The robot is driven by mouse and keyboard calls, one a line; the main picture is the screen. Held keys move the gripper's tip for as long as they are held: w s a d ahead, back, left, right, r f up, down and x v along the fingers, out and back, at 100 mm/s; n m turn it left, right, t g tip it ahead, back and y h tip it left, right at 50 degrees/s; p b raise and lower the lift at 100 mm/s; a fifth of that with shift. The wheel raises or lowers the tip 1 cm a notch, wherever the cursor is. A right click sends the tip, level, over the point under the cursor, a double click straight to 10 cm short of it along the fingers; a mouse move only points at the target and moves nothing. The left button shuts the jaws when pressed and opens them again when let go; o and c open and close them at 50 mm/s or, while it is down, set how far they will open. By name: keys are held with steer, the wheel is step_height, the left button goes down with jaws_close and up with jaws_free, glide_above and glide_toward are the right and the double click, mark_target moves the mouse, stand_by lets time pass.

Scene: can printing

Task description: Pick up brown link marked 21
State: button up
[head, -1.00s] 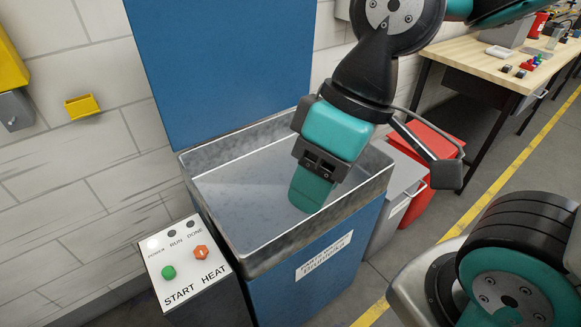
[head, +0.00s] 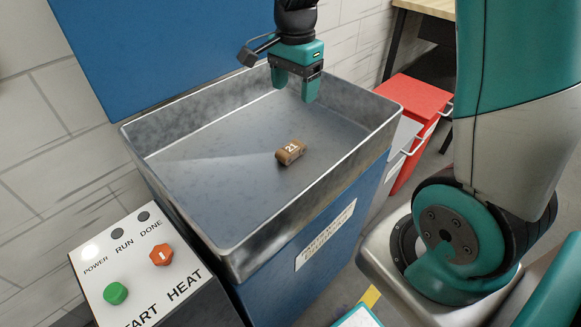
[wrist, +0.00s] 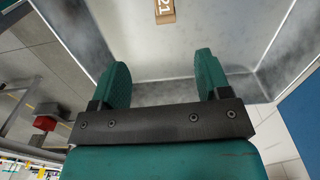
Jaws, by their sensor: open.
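The brown link marked 21 (head: 290,152) lies on the floor of the metal tray (head: 190,221), right of the middle in the head view. In the wrist view the link (wrist: 165,12) shows at the top edge, partly cut off, beyond the fingertips. My gripper (head: 296,92) hangs over the tray's far side with its fingers pointing down. It is open and empty, apart from the link. The two teal fingers also show in the wrist view (wrist: 162,75), spread wide with nothing between them.
The tray's raised walls surround the link; the rest of its floor is clear. A control box (head: 140,262) with a green button (head: 115,293) and an orange knob (head: 161,254) stands at the front left. A red cabinet (head: 413,105) stands behind right.

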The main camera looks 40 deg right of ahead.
glide_above(291, 147)
steer(key=shift+m, duration=0.3)
steer(key=f, duration=1.2)
steer(key=shift+s+d+f, duration=0.1)
steer(key=shift+s+d, duration=0.15)
steer(key=shift+s, duration=0.05)
steer(key=shift+w+a+f, duration=0.1)
steer(key=shift+w+f, duration=0.05)
steer(key=shift+f, duration=1.25)
steer(key=shift+w+a+f, duration=0.1)
steer(key=shift+f, duration=1.25)
steer(key=shift+c, duration=0.2)
steer(key=c, duration=1.1)
steer(key=shift+o, duration=0.2)
